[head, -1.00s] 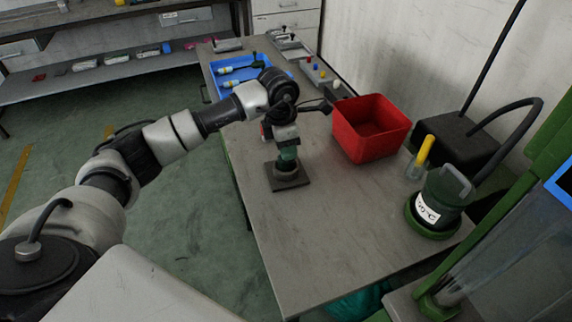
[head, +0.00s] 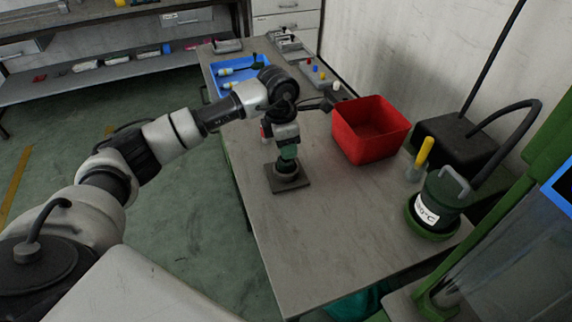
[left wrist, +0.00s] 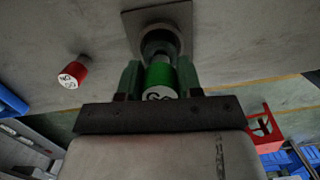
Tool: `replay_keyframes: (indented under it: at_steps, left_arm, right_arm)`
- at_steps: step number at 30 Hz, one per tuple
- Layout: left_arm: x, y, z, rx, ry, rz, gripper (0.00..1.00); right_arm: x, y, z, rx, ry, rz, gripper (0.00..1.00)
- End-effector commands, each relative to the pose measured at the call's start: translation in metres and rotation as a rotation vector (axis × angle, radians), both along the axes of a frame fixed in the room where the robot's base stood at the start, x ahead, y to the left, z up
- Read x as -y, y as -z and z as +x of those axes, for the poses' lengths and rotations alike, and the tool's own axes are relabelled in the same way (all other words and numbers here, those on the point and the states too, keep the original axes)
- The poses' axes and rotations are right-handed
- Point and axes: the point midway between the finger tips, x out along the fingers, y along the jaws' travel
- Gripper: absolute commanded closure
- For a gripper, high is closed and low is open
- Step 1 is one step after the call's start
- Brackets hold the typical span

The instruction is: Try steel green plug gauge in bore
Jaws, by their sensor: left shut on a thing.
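The plug gauge (left wrist: 159,77) has a green handle with a marked end face and a steel part beyond it. My left gripper (head: 288,152) is shut on it, with a green finger on each side in the left wrist view. The bore is in a round grey ring (left wrist: 161,36) on a square dark plate (head: 289,186) on the bench. The gauge stands over the ring, its steel end at or in the mouth. How deep it sits is hidden. My right gripper is not in view.
A blue tray (head: 238,75) lies behind the arm. A red cylinder (left wrist: 73,74) is near the plate. The bench front is clear.

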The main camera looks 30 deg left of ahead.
Motion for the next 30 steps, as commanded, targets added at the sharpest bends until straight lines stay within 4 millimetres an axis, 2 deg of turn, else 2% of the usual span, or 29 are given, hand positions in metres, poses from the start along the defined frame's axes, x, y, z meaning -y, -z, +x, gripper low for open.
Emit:
replay_keyframes:
  at_steps: [11, 30]
  left_arm:
    - [0.0, -0.004, 0.0, 0.001, 0.0, 0.0, 0.92]
    - [0.0, -0.042, 0.0, 0.0, 0.0, 0.0, 0.92]
  right_arm:
    - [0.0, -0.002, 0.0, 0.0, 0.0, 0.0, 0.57]
    - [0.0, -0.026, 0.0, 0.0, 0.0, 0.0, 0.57]
